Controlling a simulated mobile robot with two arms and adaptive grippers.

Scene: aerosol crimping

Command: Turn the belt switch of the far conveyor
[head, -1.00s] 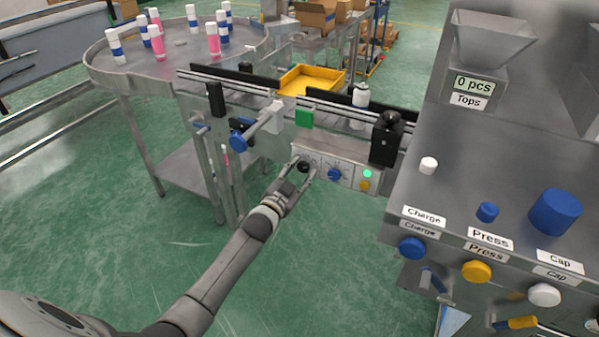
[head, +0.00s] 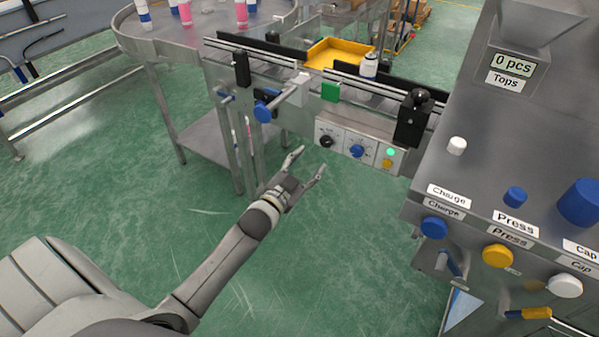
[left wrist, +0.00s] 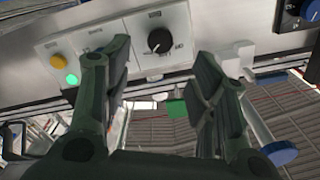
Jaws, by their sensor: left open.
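The conveyor (head: 280,62) carries a grey control panel on its near side. The panel has a black knob (head: 326,141), a blue knob (head: 356,151), a lit green lamp (head: 390,153) and a yellow button (head: 387,163). I cannot tell which knob is the belt switch. My left gripper (head: 307,161) is open and empty, below and left of the black knob, apart from it. In the left wrist view the black knob (left wrist: 159,40) with a white mark shows between the open fingers (left wrist: 163,58); a finger hides the blue knob. My right gripper is not in view.
At the right stands a metal machine (head: 470,140) with Charge, Press and Cap controls. A round steel table (head: 180,40) with several bottles stands at the back left. A yellow tray (head: 340,52) lies behind the conveyor. The green floor before the panel is clear.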

